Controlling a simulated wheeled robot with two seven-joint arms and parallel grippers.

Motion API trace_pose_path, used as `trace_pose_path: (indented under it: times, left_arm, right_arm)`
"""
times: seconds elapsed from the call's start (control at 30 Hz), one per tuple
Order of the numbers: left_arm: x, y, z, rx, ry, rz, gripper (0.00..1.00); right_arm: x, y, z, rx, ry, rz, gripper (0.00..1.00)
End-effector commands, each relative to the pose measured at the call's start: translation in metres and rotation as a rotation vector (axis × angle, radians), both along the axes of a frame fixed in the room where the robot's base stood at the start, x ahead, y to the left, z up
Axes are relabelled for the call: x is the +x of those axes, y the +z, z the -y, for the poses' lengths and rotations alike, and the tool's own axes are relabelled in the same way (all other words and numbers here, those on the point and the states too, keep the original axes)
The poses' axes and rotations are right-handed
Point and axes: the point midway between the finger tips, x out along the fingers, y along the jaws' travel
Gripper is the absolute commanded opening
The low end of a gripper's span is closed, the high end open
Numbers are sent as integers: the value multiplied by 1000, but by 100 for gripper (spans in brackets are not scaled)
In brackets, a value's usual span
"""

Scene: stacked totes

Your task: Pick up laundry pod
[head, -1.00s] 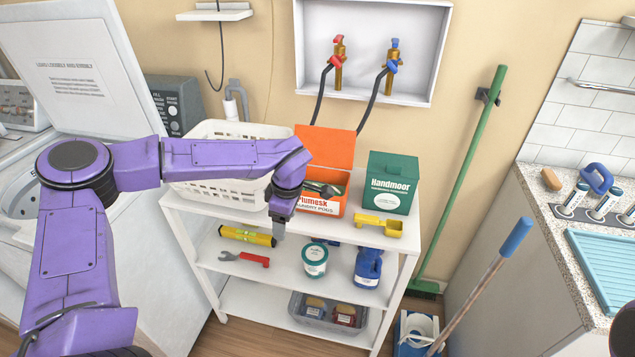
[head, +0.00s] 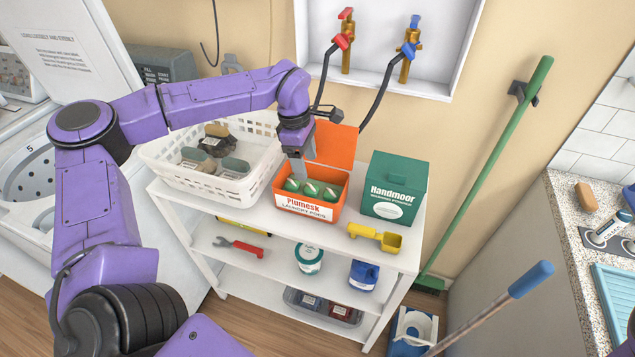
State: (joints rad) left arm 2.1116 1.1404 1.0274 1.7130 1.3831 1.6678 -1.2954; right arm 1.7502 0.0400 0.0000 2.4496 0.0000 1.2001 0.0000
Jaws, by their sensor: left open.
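The orange Plumesk laundry pods box (head: 306,207) stands open on the white shelf's top, its lid (head: 337,145) raised at the back. Several green and white laundry pods (head: 312,188) lie inside. My left gripper (head: 299,172) points down over the left part of the box, its fingers close above the pods. It is open, and no pod shows in it. It covers part of the box's inside, and I cannot tell whether the fingertips touch a pod. My right gripper is not in view.
A white basket (head: 152,160) with several items stands left of the box. A green Handmoor box (head: 395,188) and a yellow scoop (head: 376,237) are to the right. Lower shelves hold a red wrench (head: 240,246), a white tub (head: 309,260) and a blue container (head: 363,275).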

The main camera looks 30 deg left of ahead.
Motion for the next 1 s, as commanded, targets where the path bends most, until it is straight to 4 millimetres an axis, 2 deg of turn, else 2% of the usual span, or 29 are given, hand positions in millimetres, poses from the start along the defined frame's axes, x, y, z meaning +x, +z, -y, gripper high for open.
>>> trace_pose_path:
  times: [0.1, 0.2, 0.37, 0.5, 0.73, 0.77, 0.9, 0.93, 1.0]
  left_arm:
    - [0, -19, 3, 0, -1, -3, 68]
    - [1, -29, 5, 0, 0, -2, 68]
    - [2, -54, 10, 0, -1, -6, 68]
    - [4, -76, 12, 0, 0, -1, 68]
    - [4, -80, 13, 0, 1, 1, 68]
    - [4, -80, 13, 0, 1, 1, 62]
    - [4, -80, 13, 0, 1, 1, 16]
    - [4, -80, 13, 0, 1, 1, 8]
    - [4, -80, 13, 0, 1, 1, 8]
  right_arm:
    - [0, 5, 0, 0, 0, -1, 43]
    - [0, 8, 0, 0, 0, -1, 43]
    - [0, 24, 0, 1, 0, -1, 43]
    - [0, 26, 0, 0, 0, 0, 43]
    - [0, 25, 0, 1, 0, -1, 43]
    - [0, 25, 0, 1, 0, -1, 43]
    - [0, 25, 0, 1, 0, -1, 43]
    - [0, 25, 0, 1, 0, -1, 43]
    - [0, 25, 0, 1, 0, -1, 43]
